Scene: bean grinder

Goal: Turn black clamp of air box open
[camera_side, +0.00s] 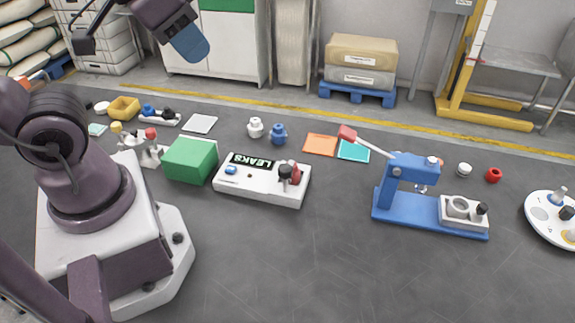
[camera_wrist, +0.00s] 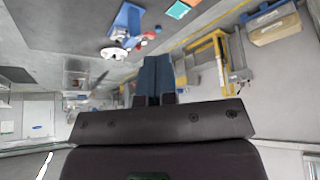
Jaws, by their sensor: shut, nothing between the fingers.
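The air box (camera_side: 262,190) is a white box with a "LEAKS" label, lying on the dark floor in the middle of the side view. A black clamp (camera_side: 285,171) stands on its right part, beside a red piece. The clamp is too small here for me to tell its exact turn. My gripper (camera_side: 195,50) is high at the upper left of the side view, well above and apart from the box. Its blue fingers are shut and empty, and they also show in the wrist view (camera_wrist: 154,75). The air box is not in the wrist view.
A green block (camera_side: 190,160) stands just left of the air box. A blue press (camera_side: 400,185) with a red-tipped lever stands to the right. Orange (camera_side: 320,145) and teal (camera_side: 353,150) squares lie behind. The floor in front of the box is clear.

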